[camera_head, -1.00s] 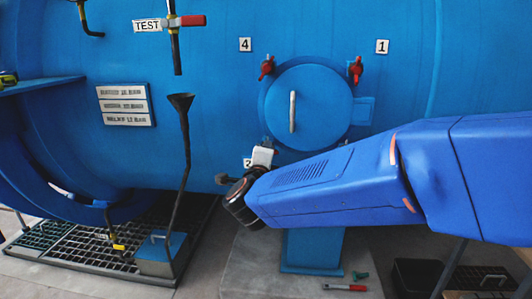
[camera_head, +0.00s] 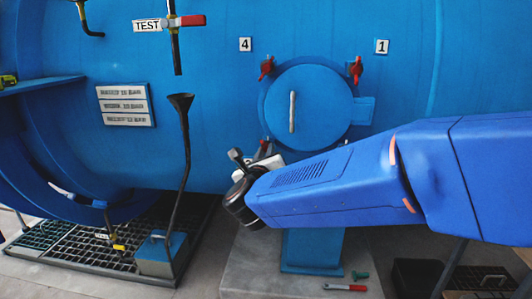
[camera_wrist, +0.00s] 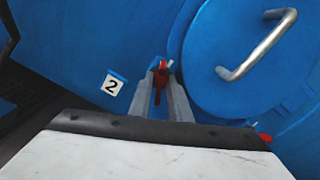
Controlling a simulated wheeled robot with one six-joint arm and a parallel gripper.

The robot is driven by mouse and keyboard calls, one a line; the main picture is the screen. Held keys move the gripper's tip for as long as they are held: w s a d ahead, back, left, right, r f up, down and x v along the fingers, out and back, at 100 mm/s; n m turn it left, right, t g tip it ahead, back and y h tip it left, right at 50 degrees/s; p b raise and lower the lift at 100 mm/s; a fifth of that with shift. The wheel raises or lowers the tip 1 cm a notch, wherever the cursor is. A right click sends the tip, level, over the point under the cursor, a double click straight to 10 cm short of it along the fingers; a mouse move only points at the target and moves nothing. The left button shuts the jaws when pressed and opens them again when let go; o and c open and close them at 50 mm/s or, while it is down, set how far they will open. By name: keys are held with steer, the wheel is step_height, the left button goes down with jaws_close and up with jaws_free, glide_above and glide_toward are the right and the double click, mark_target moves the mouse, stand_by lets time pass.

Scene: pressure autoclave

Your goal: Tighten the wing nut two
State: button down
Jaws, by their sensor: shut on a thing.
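Wing nut two is the red wing nut (camera_wrist: 161,82) beside the number 2 label (camera_wrist: 113,83) in the wrist view. It sits at the edge of the round blue hatch door (camera_wrist: 215,60). My gripper (camera_wrist: 163,92) has its two grey fingers on either side of the red nut and is shut on it. In the head view my gripper (camera_head: 262,160) is at the lower left of the hatch door (camera_head: 309,105).
Red wing nuts (camera_head: 266,67) and (camera_head: 356,70) stand at the top of the hatch by labels 4 (camera_head: 245,45) and 1 (camera_head: 382,47). The door has a metal handle (camera_head: 292,111). A black funnel pipe (camera_head: 183,130) rises left of my wrist.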

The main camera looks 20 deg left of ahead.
steer(key=m, duration=0.4)
steer(key=shift+f+m, duration=0.15)
steer(key=shift+m, duration=0.25)
stand_by(0.4)
steer(key=c, duration=1.6)
jaws_free()
steer(key=shift+c, duration=0.2)
steer(key=v, duration=1.7)
steer(key=shift+s, duration=0.25)
